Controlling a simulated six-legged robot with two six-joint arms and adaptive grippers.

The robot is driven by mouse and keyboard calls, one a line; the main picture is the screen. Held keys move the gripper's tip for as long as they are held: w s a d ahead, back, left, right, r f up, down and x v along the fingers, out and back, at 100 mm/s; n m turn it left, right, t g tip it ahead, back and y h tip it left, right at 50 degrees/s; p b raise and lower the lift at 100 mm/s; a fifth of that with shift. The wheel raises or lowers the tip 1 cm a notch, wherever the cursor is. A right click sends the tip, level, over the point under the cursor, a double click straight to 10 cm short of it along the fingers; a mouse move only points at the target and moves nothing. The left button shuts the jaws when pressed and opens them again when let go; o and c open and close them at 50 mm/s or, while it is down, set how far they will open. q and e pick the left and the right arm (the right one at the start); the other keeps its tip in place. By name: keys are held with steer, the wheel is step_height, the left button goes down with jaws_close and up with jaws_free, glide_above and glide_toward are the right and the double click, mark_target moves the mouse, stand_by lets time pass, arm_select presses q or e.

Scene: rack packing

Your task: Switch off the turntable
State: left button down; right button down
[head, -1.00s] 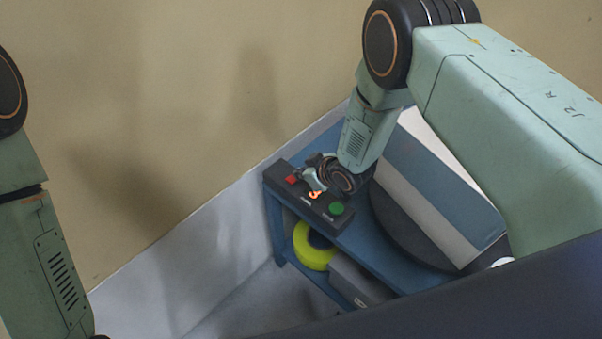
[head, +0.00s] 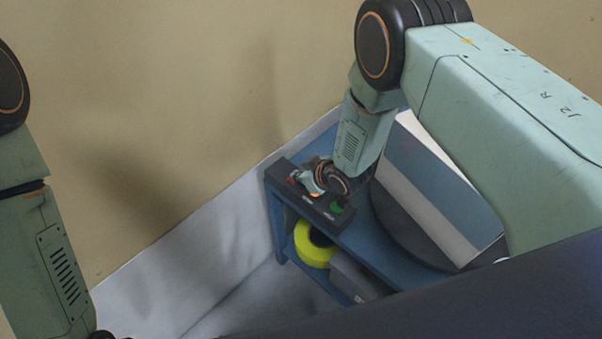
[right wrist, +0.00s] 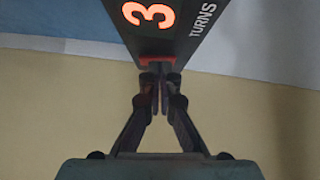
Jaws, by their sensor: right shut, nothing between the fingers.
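The dark control box (head: 326,214) sits on the front edge of a blue stand. Its green button (head: 337,207) is at the near end. Its red button (head: 292,179) at the far end is partly covered by my right gripper (head: 302,181). In the right wrist view the closed, empty fingertips (right wrist: 160,68) are right at the red button (right wrist: 157,61); I cannot tell whether they press it. A lit orange 3 (right wrist: 148,15) shows beside the word TURNS. The dark round turntable (head: 396,232) carries a wrapped blue-and-white box (head: 440,180). My left gripper is out of view.
The blue stand (head: 272,215) has a lower shelf with a yellow roll (head: 312,247) and a grey box (head: 358,281). A tan wall (head: 180,110) rises behind. The floor left of the stand is clear.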

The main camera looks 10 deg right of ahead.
steer(key=shift+w+r+p, duration=0.1)
steer(key=shift+r+p, duration=0.35)
steer(key=shift+r, duration=0.15)
steer(key=r+p, duration=0.1)
steer(key=r, duration=0.1)
steer(key=r+p, duration=0.1)
steer(key=shift+s+a+r+p, duration=0.15)
steer(key=shift+s+a+p, duration=0.05)
steer(key=shift+a+p, duration=0.1)
steer(key=p+v, duration=0.1)
steer(key=v, duration=0.8)
steer(key=shift+s+d, duration=0.25)
steer(key=shift+s, duration=0.1)
